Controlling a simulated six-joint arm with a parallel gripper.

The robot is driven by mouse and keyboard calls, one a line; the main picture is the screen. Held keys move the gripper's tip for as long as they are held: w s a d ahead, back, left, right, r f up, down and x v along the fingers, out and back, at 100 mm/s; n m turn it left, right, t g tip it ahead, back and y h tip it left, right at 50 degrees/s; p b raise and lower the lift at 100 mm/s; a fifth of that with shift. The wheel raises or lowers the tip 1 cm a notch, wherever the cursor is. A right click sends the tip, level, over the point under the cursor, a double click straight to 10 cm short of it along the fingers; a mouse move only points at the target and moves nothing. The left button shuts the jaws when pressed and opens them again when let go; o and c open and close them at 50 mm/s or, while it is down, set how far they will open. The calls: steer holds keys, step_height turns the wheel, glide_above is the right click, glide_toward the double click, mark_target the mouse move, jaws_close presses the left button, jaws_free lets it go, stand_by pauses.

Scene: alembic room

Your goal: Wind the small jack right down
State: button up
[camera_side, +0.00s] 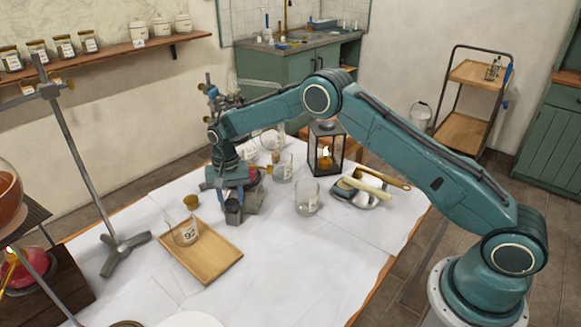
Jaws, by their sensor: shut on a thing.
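My gripper (233,214) points down at the left-middle of the white-covered table, behind the wooden tray. It is shut on part of the small jack (251,205), a dark grey metal body mostly hidden behind the gripper and wrist. I cannot tell which part of it lies between the fingers, nor how high its plate stands. A small brass-coloured piece shows just right of the wrist, beside the jack.
A stand (122,245) is at left. The front table is mostly clear.

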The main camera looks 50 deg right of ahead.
steer(key=n, duration=0.7)
steer(key=shift+r, duration=0.1)
steer(key=n, duration=0.7)
stand_by(0.4)
steer(key=o, duration=1)
